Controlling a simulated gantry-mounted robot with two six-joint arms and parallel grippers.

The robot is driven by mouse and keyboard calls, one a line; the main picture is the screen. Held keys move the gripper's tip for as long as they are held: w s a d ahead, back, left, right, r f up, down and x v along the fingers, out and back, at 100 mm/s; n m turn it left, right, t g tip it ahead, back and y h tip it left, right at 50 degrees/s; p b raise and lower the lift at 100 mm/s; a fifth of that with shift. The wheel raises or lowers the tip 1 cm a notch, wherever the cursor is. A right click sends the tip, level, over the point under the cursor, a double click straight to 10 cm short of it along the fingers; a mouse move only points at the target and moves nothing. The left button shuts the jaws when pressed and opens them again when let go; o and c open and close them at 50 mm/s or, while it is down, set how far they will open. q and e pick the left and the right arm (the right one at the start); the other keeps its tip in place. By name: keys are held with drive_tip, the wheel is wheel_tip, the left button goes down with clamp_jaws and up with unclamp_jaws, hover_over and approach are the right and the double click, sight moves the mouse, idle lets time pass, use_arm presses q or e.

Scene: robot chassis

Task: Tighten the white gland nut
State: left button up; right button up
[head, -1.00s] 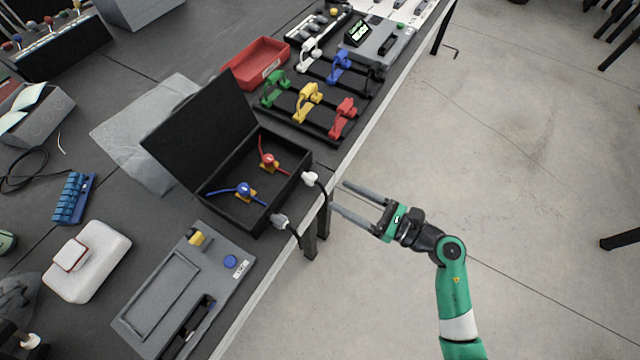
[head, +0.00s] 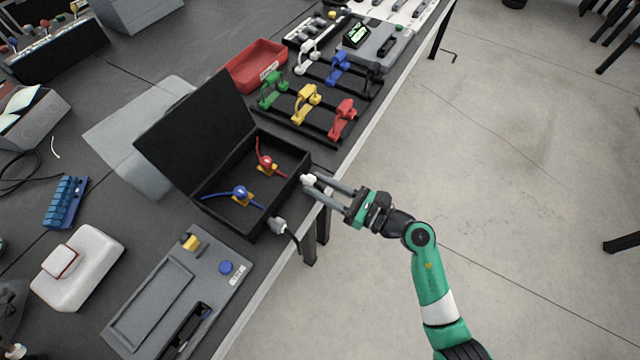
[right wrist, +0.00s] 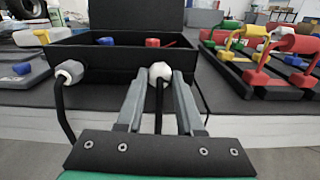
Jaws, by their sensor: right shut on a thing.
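The white gland nut (head: 308,180) sits on the side wall of the open black box (head: 226,213), facing the table's front edge. It also shows in the right wrist view (right wrist: 160,72), with a black cable hanging below it. My right gripper (head: 312,183) is shut on the white gland nut, one finger on each side of it. A grey gland nut (head: 278,226) with its own cable is on the same wall, to the left in the right wrist view (right wrist: 69,72). My left gripper is not in view.
Inside the box are a blue knob (head: 240,193) and a red knob (head: 265,170) with wires. A rack of coloured clamps (head: 306,104) and a red tray (head: 256,65) stand beyond. A grey fixture plate (head: 178,290) lies nearer. Open floor is right of the table edge.

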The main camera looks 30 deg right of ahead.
clamp_jaws()
drive_tip(key=shift+r+m+p, duration=0.2)
drive_tip(key=shift+m+p, duration=0.6)
drive_tip(key=shift+p, duration=0.35)
drive_tip(key=m+p, duration=0.7)
drive_tip(key=m, duration=0.1)
drive_tip(key=shift+m, duration=0.4)
drive_tip(key=shift+f+m+p, duration=0.2)
drive_tip(key=shift+m+p, duration=1)
drive_tip(key=shift+m, duration=0.9)
